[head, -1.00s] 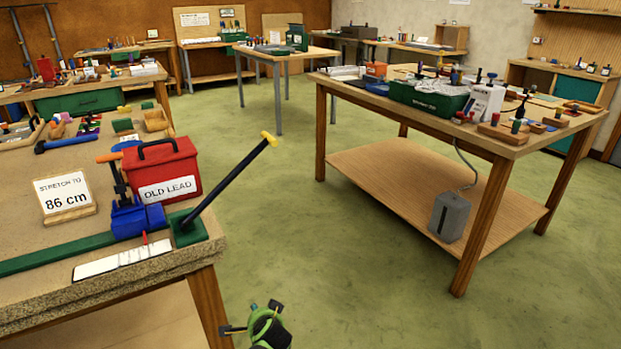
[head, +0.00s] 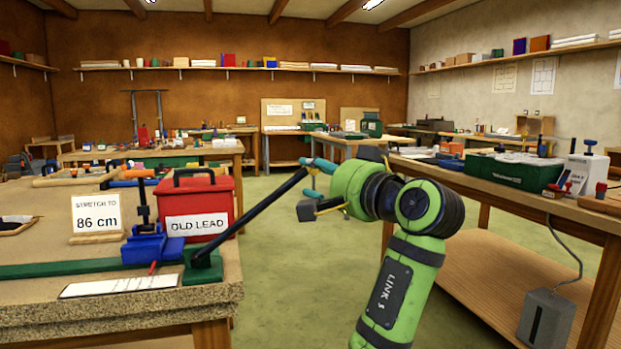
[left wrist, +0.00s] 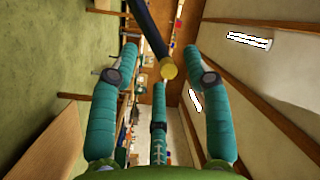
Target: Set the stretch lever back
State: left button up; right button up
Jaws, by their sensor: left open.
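The stretch lever (head: 250,215) is a dark bar rising from a green block (head: 203,268) at the bench corner. It leans up and to the right, out over the bench edge. My left gripper (head: 313,188) is at the lever's upper end, which its fingers partly hide in the head view. In the left wrist view the lever (left wrist: 147,35) comes in from the top. Its yellow end (left wrist: 168,71) lies between the spread teal fingers of my left gripper (left wrist: 160,78), which is open. I cannot tell whether any finger touches it. My right gripper is out of view.
A blue clamp (head: 150,246), a red OLD LEAD box (head: 197,198) and an 86 cm sign (head: 97,215) stand beside the lever. A white strip (head: 115,285) lies in front. Another bench (head: 470,185) stands right; green floor (head: 290,280) lies between.

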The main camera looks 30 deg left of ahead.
aim_at(308, 174)
pick_arm(q)
jog(key=x, duration=0.4)
jog(key=shift+w+a+f, duration=0.1)
grip_shut()
jog(key=shift+a, duration=0.1)
